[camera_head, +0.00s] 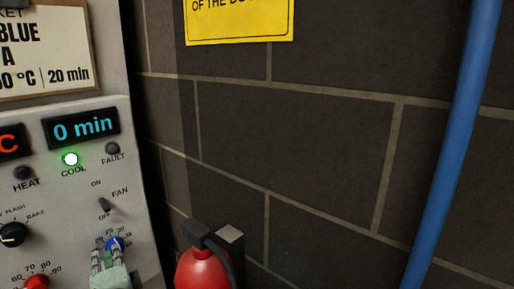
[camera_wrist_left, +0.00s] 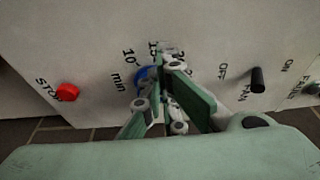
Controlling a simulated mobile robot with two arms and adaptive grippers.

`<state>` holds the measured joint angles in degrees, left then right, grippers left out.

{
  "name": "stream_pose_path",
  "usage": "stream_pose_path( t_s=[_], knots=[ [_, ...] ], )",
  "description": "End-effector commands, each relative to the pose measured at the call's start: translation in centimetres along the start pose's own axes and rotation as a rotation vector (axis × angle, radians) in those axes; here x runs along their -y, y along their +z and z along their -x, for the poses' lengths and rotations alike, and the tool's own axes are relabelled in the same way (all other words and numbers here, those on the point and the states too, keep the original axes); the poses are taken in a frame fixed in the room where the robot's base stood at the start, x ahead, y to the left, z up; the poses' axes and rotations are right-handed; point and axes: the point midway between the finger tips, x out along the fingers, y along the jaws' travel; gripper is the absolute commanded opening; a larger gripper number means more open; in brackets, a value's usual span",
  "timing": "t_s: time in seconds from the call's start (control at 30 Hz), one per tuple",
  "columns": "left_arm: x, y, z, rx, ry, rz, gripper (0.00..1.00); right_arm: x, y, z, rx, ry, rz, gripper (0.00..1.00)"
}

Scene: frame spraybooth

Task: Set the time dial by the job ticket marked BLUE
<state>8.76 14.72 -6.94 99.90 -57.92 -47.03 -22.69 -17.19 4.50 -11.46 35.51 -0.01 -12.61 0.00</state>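The job ticket (camera_head: 42,52) hangs at the upper left of the head view; its visible text reads BLUE and 20 min, and its left part is cut off. The time display (camera_head: 82,129) reads 0 min. The blue time dial (camera_head: 115,243) is low on the panel, partly covered by my left gripper (camera_head: 107,256). In the left wrist view the dial (camera_wrist_left: 146,74) shows behind the gripper's fingers (camera_wrist_left: 158,92), near the marks 10 and min. The fingers are apart at the dial; whether they clamp it is unclear. My right gripper is out of view.
A FAN switch (camera_head: 104,205) sits above the dial, and it also shows in the wrist view (camera_wrist_left: 257,80). A red STOP button (camera_wrist_left: 68,92) is left of the dial there. A red fire extinguisher (camera_head: 203,268) stands right of the panel. The COOL lamp (camera_head: 71,159) glows green.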

Motion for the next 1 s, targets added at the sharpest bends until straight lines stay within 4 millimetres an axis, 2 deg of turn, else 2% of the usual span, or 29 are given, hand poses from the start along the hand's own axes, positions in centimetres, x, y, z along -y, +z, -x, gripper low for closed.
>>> stream_pose_path(
  t_s=[1.0],
  knots=[
    [-2.8,0.0,0.0,0.0,0.003,0.0,0.0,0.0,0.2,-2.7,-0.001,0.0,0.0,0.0]
  ],
)
